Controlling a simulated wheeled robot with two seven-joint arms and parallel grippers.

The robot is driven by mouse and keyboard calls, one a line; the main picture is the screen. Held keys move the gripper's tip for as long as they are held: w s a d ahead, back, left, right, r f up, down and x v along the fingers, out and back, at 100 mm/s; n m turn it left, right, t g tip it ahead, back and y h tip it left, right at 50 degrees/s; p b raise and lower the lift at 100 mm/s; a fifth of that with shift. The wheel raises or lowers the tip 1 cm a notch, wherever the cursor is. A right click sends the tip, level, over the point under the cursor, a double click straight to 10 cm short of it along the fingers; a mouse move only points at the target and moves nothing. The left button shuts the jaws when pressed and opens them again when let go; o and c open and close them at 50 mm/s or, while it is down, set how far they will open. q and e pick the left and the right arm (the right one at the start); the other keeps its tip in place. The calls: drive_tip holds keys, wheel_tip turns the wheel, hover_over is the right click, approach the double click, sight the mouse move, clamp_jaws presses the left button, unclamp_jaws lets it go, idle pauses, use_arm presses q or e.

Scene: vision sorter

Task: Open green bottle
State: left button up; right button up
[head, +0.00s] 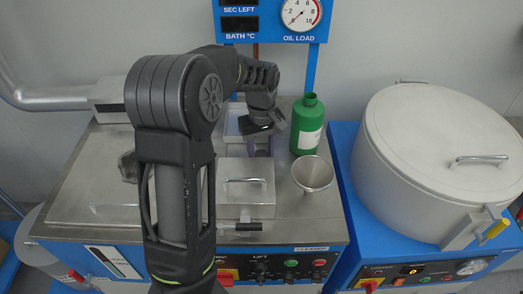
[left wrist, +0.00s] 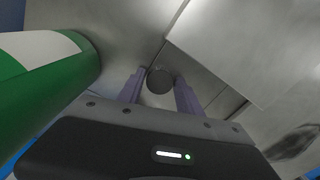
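The green bottle (head: 306,128) with a white label stands upright on the steel bench, behind the funnel. Its neck shows green at the top with no separate cap that I can make out. It also fills the left side of the left wrist view (left wrist: 38,88). My left gripper (head: 262,152) points down, just left of the bottle and apart from it. In the left wrist view its purple fingers (left wrist: 160,88) are on either side of a small dark round piece (left wrist: 160,80), cap-like, and appear shut on it. My right gripper is not in view.
A metal funnel (head: 312,174) stands in front of the bottle. A lidded steel box (head: 246,190) is beside it, and a pale tray (head: 233,121) lies behind my left gripper. A large grey vessel (head: 440,150) stands at the right. A gauge panel (head: 270,20) rises behind.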

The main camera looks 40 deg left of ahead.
sight(261, 155)
use_arm(q)
drive_tip(key=shift+o, duration=1.3)
wheel_tip(261, 155, up, 12)
drive_tip(key=shift+r, duration=0.2)
